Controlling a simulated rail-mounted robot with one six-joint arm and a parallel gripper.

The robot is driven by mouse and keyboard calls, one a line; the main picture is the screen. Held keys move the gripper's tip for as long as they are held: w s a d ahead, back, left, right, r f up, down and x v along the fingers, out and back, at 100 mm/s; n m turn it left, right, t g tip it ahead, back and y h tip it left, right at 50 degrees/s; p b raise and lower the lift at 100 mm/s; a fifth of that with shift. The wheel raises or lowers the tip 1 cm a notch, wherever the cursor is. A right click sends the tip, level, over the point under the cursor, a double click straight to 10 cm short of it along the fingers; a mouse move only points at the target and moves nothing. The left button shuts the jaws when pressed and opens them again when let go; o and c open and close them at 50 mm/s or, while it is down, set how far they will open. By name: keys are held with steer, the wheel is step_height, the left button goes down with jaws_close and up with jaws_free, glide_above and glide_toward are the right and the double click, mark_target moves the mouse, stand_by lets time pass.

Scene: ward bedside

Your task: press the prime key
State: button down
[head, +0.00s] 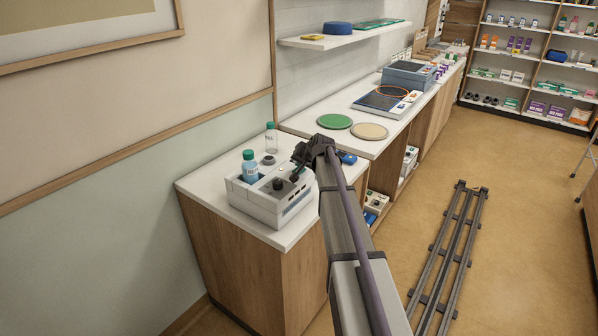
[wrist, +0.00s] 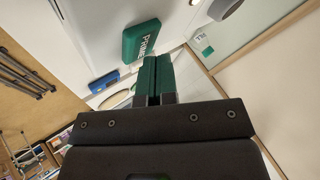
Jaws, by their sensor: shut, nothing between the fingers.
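The prime key (wrist: 141,40) is a green block with white PRIME lettering, seen at the upper middle of the wrist view. It belongs with the white device (head: 262,206) on the near counter in the head view, where my gripper hides or blends with it. My gripper (head: 296,174) is over the right part of the device, pointing down. In the wrist view my gripper's green fingers (wrist: 157,62) are together and empty, with their tips close beside the key's lettered side. I cannot tell whether they touch it.
A blue bottle with a green cap (head: 250,167) stands in the device, beside a dark knob (head: 279,184). A clear bottle (head: 271,138) stands behind. A green disc (head: 334,121) and a beige disc (head: 369,131) lie on the farther counter. A floor rail (head: 447,255) runs at right.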

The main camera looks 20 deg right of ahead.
steer(key=shift+f+b, duration=0.4)
stand_by(0.3)
steer(key=shift+r, duration=0.1)
steer(key=shift+r+p, duration=0.75)
steer(key=shift+p, duration=0.1)
step_height(320, 180, up, 5)
steer(key=p, duration=0.5)
steer(key=shift+r, duration=0.1)
stand_by(0.4)
